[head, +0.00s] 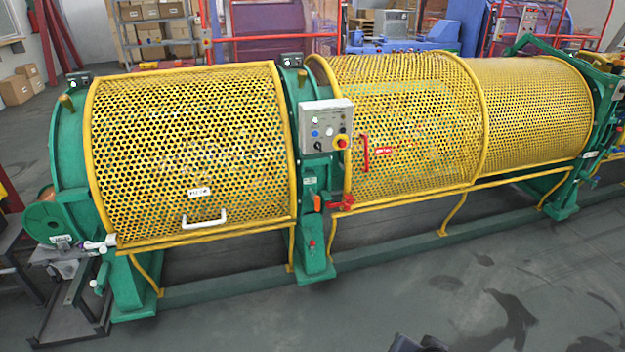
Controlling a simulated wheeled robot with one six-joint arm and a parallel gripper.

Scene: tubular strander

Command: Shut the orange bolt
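The orange bolt (317,203) is a small upright orange piece on the green post (314,230) between the left and middle yellow mesh guards. It is too small to tell whether it is shut. A red latch-like part (341,202) sits just right of it, at the lower left corner of the middle guard (400,125). My gripper (420,344) seems to show only as a dark shape at the bottom edge, cut off by the frame. It is well below and right of the bolt, apart from it. Its fingers cannot be made out.
A grey control box (326,125) with a red and yellow stop button juts out above the bolt. The left guard (190,150) has a white handle (204,219); the middle guard has a red handle (364,152). A green base rail runs along the floor. The grey floor (370,290) in front is clear.

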